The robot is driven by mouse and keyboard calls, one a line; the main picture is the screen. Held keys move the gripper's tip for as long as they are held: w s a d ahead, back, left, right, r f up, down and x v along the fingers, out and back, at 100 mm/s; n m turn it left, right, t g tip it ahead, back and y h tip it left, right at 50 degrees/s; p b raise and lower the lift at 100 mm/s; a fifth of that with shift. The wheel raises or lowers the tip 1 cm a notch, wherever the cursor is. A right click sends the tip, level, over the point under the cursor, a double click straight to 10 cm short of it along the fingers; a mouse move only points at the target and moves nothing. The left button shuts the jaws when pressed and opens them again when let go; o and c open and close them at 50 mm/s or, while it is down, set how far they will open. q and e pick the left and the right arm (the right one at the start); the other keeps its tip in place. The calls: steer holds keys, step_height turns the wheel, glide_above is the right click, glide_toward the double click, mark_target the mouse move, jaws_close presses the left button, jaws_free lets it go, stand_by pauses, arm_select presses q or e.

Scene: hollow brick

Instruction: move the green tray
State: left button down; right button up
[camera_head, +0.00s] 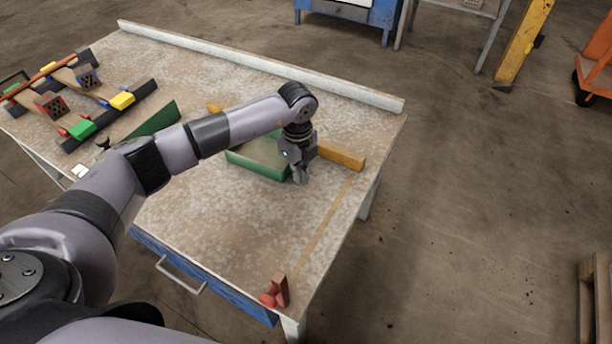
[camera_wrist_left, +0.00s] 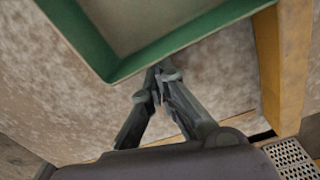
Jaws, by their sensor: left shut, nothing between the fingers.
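The green tray (camera_head: 262,172) lies on the worktable, partly hidden behind my left arm and gripper in the head view. Its green rim with a corner (camera_wrist_left: 190,38) fills the top of the left wrist view. The part of the tray that shows is empty. My left gripper (camera_head: 301,178) points down just outside the tray's near right edge. Its fingertips (camera_wrist_left: 162,72) are together with nothing between them, close to the rim; I cannot tell whether they touch it. My right gripper is in neither view.
A yellow-orange wooden bar (camera_head: 340,155) lies right of the tray, also close in the left wrist view (camera_wrist_left: 283,70). A green board (camera_head: 155,121) and a rack of tools (camera_head: 85,105) are to the left. A reddish block (camera_head: 280,289) stands at the near corner.

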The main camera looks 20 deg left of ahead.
arm_select(q)
steer(key=shift+w+a, duration=0.1)
steer(key=shift+a, duration=0.15)
steer(key=shift+w+a, duration=0.2)
steer(key=shift+a, duration=0.3)
steer(key=shift+w+a, duration=0.15)
steer(key=shift+a, duration=0.3)
step_height(320, 180, up, 12)
